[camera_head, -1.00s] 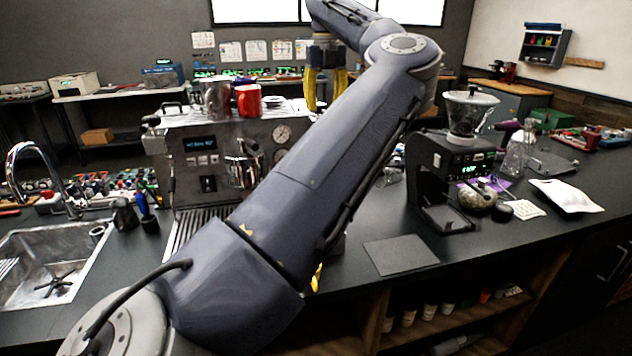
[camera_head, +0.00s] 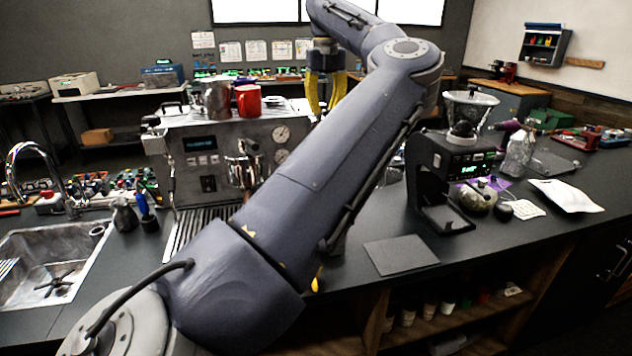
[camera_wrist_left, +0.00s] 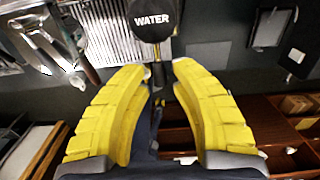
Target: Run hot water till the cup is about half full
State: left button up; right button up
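My left gripper (camera_head: 325,95) hangs fingers down behind my own arm in the head view, to the right of the steel coffee machine (camera_head: 200,165). Its yellow fingers also show in the left wrist view (camera_wrist_left: 162,72), spread apart, with nothing seen gripped. A red mug (camera_head: 248,100) stands on the machine. I cannot make out a cup under a water outlet. My right gripper is not identifiable.
A steel pitcher (camera_head: 217,98) stands beside the mug. The drip tray (camera_head: 188,238) is below the machine. A sink (camera_head: 45,265) lies left, and a black grinder (camera_head: 440,180) stands right. A flat grey mat (camera_head: 400,254) lies near the counter's front edge, with open shelves below.

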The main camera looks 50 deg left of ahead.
pick_arm(q)
jog(key=shift+w+n, duration=0.9)
jog(key=shift+n, duration=0.75)
jog(key=shift+w+n, duration=0.9)
jog(key=shift+n, duration=0.8)
jog(key=shift+w+n, duration=0.9)
jog(key=shift+n, duration=0.75)
dwell(2.4)
jog(key=shift+s+d+m, duration=0.2)
jog(key=shift+s+m, duration=0.4)
jog(key=shift+m, duration=0.5)
jog(key=shift+s+d+m, duration=0.15)
jog(key=shift+s+m, duration=0.45)
jog(key=shift+m, duration=0.5)
